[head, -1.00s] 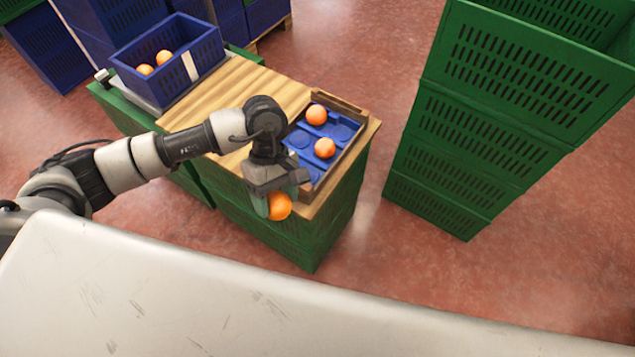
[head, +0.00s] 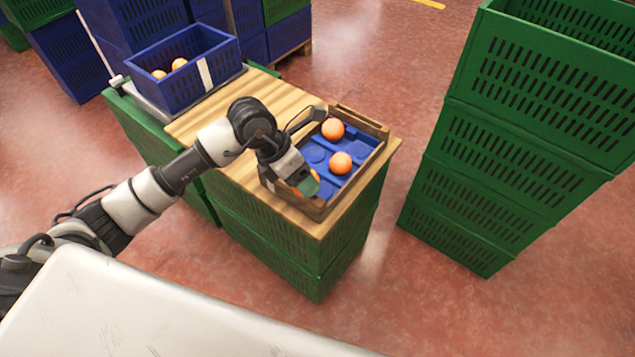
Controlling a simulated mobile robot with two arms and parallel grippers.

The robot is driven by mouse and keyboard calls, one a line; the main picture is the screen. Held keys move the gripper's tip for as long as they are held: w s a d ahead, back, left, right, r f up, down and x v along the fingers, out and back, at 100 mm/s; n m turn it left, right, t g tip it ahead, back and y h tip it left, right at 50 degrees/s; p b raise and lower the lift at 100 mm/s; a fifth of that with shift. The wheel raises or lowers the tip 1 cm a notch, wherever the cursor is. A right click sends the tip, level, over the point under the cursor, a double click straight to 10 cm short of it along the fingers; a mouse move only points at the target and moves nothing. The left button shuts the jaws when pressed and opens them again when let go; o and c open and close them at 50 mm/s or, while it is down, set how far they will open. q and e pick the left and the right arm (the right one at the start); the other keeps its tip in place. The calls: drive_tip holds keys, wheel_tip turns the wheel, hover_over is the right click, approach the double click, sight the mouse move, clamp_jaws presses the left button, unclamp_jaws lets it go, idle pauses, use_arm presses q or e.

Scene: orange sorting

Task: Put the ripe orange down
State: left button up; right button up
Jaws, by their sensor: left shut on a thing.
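My left gripper (head: 303,181) is shut on an orange (head: 315,174), of which only a sliver shows beside the fingers. The gripper is at the near left part of a wooden tray (head: 346,189) with a blue insert that has round hollows. The arm hides part of the tray, and I cannot tell whether the held orange touches the insert. Two other oranges sit in the tray, one at the back (head: 332,129) and one nearer the middle (head: 341,162). My right gripper is not in view.
The tray stands on a wooden board (head: 205,121) over green crates. A blue crate (head: 178,94) with oranges stands at the board's back left. A tall stack of green crates (head: 480,170) stands to the right, with open floor between.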

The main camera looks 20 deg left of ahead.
use_arm(q)
drive_tip(key=w+f, duration=0.1)
drive_tip(key=w+d+f, duration=0.1)
drive_tip(key=w, duration=0.1)
drive_tip(key=w+f, duration=0.1)
drive_tip(key=w, duration=0.1)
drive_tip(key=shift+w+d+f, duration=0.1)
drive_tip(key=shift+d+f, duration=0.05)
drive_tip(key=shift+d, duration=0.2)
wheel_tip(320, 180, down, 4)
drive_tip(key=shift+r+b, duration=0.2)
drive_tip(key=shift+b, duration=0.3)
drive_tip(key=shift+w+f, duration=0.1)
drive_tip(key=shift+f, duration=0.15)
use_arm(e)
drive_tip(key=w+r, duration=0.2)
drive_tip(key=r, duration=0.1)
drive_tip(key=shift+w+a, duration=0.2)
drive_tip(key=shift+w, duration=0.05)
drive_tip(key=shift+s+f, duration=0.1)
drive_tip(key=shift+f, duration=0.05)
use_arm(q)
drive_tip(key=o, duration=0.6)
drive_tip(key=shift+f, duration=0.1)
drive_tip(key=shift+o, duration=0.5)
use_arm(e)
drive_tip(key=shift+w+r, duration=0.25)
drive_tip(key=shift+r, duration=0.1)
